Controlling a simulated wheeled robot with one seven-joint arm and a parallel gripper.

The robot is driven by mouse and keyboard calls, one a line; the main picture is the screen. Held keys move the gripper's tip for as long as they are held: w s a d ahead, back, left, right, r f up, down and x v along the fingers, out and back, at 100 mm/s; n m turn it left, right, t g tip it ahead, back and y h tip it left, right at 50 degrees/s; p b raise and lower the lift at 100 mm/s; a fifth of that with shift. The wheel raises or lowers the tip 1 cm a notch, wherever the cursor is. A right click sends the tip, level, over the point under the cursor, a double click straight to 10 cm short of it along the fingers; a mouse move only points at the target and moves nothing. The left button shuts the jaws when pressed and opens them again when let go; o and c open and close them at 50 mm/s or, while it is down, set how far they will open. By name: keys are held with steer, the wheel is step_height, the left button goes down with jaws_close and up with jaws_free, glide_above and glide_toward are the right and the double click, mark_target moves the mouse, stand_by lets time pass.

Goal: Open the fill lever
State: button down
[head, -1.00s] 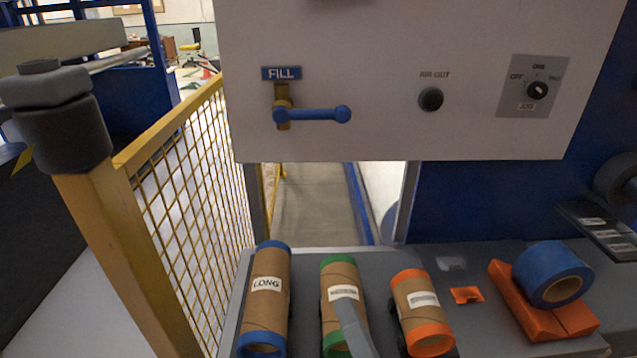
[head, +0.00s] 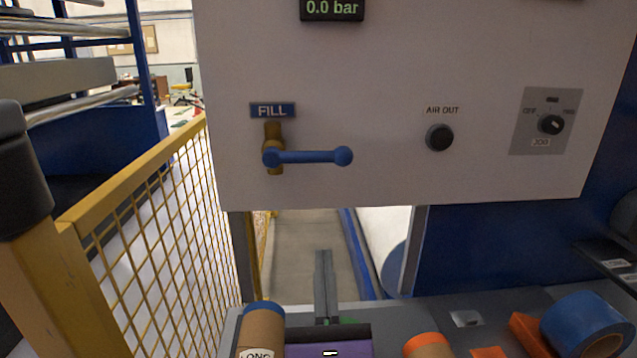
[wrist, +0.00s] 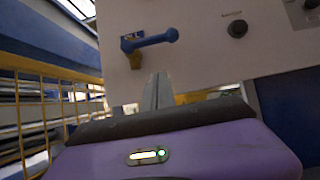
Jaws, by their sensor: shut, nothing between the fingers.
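The blue fill lever (head: 308,157) sits on a brass valve (head: 273,140) below the FILL label (head: 272,110) on the white panel. Its handle lies horizontal, pointing right. In the wrist view the lever (wrist: 150,40) is ahead, just above the fingertips. My gripper (head: 323,254) shows at the bottom centre of the head view, below the panel's lower edge. It also shows in the wrist view (wrist: 158,78), with its fingers together, empty. It is apart from the lever.
The panel (head: 380,60) also bears an AIR OUT button (head: 439,137), a rotary switch (head: 550,124) and a display reading 0.0 bar (head: 332,9). Cardboard rollers (head: 262,330) and blue tape (head: 585,322) lie on the bench below. A yellow mesh fence (head: 165,220) stands left.

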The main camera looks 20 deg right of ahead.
mark_target(308, 157)
stand_by(0.3)
steer(key=s+r+p+x, duration=0.1)
steer(key=p+x, duration=0.4)
steer(key=x, duration=0.7)
steer(key=shift+r+p, duration=0.3)
steer(key=shift+r, duration=0.6)
